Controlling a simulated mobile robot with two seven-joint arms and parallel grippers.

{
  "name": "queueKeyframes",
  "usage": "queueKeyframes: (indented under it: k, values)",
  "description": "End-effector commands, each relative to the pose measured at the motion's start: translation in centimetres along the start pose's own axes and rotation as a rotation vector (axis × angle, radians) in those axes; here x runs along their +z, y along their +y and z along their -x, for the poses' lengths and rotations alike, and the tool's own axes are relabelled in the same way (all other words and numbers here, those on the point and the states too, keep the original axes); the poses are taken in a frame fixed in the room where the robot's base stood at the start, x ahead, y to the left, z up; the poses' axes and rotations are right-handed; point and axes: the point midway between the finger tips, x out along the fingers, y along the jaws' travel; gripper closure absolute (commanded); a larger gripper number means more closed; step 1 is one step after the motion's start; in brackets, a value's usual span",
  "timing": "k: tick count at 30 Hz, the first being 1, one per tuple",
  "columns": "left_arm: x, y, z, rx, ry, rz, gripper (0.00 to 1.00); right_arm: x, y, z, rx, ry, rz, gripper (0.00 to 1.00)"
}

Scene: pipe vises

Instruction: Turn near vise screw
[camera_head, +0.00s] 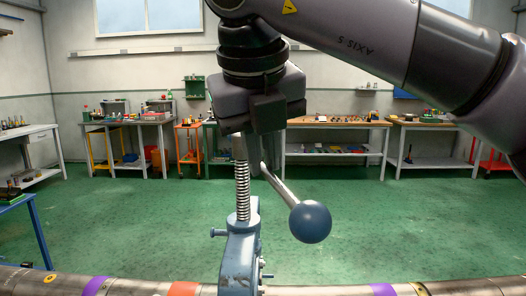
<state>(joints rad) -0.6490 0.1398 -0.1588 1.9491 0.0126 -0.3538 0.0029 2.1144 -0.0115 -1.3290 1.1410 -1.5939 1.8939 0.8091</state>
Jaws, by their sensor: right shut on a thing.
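The near vise (240,264) is a worn blue frame at the bottom middle, with an upright threaded screw (243,192) rising from it. A steel handle bar (279,187) slants down to the right from near the screw's top and ends in a dark blue ball (311,221). My right gripper (256,146) points down over the screw's top and is shut on the screw's handle. The gripper hides the screw head and the upper end of the bar, so the exact grip cannot be seen. My left gripper is not in view.
A steel pipe (330,290) with purple and orange bands runs across the bottom edge at the vise. A blue table (35,225) stands at the left edge. Workbenches with tools (335,124) line the far wall. The green floor (120,225) between is clear.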

Motion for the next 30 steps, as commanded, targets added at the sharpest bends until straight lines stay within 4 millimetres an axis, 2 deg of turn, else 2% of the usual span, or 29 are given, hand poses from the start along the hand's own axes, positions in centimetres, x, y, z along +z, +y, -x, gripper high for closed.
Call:
queueKeyframes:
  k: [4, 5, 6, 7, 17, 30]
  values:
    - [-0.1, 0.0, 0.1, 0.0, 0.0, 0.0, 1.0, 0.3, -0.1, 0.5, 0.004, -0.017, -0.007, 1.0]
    - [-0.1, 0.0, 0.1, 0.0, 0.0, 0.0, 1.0, 0.3, -0.1, 0.6, 0.004, -0.018, -0.007, 0.8]
    - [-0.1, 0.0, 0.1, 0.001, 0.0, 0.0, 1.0, 0.3, -0.1, 0.5, 0.004, -0.017, -0.007, 0.66]
    - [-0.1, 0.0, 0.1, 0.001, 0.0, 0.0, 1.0, 0.3, -0.1, 0.5, 0.004, -0.016, -0.007, 0.6]
    - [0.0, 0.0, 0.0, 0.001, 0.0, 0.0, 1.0, 0.2, -0.1, 0.5, 0.001, -0.009, -0.003, 0.6]
    - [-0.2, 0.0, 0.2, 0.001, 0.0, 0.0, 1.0, 0.2, -0.1, 6.8, 0.002, -0.013, -0.006, 0.6]
